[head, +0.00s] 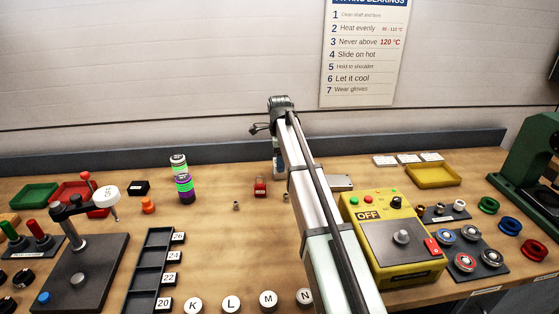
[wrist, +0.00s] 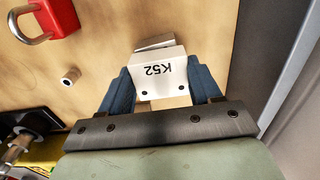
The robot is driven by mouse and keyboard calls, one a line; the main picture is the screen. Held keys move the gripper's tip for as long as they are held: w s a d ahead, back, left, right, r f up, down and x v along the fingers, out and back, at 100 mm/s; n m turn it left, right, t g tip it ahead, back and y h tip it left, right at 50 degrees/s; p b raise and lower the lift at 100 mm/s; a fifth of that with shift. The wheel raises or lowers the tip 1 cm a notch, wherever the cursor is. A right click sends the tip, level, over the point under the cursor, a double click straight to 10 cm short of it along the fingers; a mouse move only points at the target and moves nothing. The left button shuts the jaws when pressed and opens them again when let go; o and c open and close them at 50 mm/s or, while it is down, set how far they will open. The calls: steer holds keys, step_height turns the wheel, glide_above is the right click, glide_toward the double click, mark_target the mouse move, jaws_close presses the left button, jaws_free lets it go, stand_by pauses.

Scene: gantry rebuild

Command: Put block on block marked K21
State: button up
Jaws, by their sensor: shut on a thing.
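In the wrist view, a white block (wrist: 158,72) sits between the two blue fingers of my gripper (wrist: 162,90). My gripper is shut on it. Its marking looks like K52, and two dark dots show near its lower edge. A thin pale edge (wrist: 155,43) shows just beyond the block; I cannot tell whether it belongs to another block. I cannot make out a block marked K21 in either view.
A red padlock (head: 260,187) and a small metal nut (head: 236,206) lie left of my arm. A yellow control box (head: 392,268) stands close on the right. The bench between is mostly clear.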

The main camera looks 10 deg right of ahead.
steer(key=o, duration=1.2)
steer(key=shift+f, duration=0.1)
step_height(320, 180, up, 12)
